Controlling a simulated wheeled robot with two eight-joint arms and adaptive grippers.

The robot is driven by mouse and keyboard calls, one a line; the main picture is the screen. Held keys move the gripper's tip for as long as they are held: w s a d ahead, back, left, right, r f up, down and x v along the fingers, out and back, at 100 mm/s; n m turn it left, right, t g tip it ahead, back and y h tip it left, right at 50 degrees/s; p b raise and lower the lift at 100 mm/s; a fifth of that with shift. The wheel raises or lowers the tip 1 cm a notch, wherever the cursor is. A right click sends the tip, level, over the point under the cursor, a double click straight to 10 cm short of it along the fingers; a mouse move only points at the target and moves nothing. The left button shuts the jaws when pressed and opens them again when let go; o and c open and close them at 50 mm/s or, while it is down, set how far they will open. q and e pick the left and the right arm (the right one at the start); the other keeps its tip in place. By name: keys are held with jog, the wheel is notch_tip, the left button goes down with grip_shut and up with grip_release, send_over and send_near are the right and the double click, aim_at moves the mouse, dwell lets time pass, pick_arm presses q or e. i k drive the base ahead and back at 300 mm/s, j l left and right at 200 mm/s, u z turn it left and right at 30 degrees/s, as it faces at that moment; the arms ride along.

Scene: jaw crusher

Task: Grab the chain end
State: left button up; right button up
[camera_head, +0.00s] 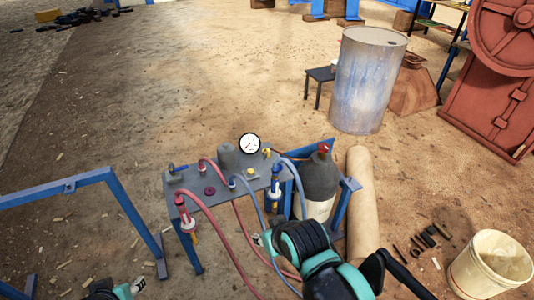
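I cannot make out a chain or a chain end in the head view. My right arm (318,262), black and teal, reaches in from the bottom right, in front of the blue-framed bench. I cannot make out its gripper fingers or anything held in them. Only a small black and teal part of my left arm (108,291) shows at the bottom left edge.
A grey bench (213,195) carries hoses and a gauge (249,143). A dark gas cylinder (319,178) stands at its right, near a tan roll (361,205). A blue frame (60,190) is left, a bucket (488,267) right. A drum (368,80) stands behind; upper-left floor is mostly clear.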

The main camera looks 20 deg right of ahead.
aim_at(268, 151)
jog(key=z, duration=0.95)
jog(key=i+j+z, duration=0.1)
jog(key=i+j, duration=0.3)
jog(key=i, duration=0.25)
jog(key=i+j+z, duration=0.15)
jog(key=i+j, duration=0.35)
jog(key=i, duration=0.15)
